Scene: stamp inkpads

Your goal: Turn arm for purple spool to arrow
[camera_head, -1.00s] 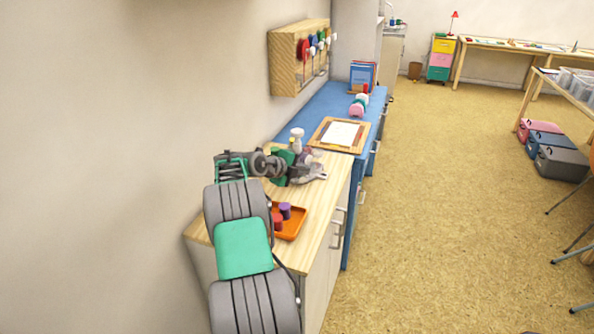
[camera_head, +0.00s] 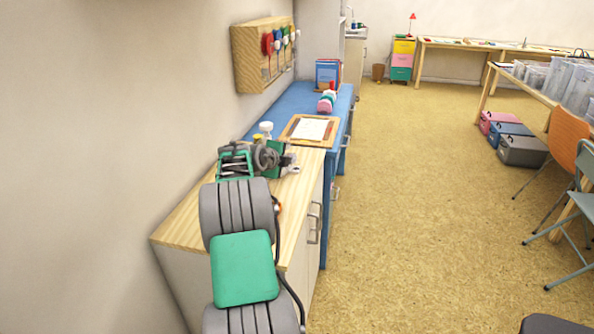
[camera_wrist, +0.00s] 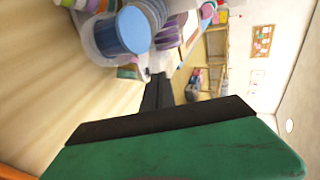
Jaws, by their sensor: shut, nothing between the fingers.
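A wooden box (camera_head: 247,62) is fixed high on the left wall, with a red disc (camera_head: 267,44), a blue disc (camera_head: 277,41), a green disc (camera_head: 286,36) and small pale parts on its front. I cannot make out a purple spool, its arm or an arrow there. My gripper (camera_head: 292,164) is over the wooden counter, well below and nearer than the box, touching nothing I can see. Its dark fingers (camera_wrist: 158,92) are together and empty in the wrist view.
Blurred blue (camera_wrist: 122,32) and purple (camera_wrist: 172,32) items show beyond my fingers. Open floor (camera_head: 415,200) lies right.

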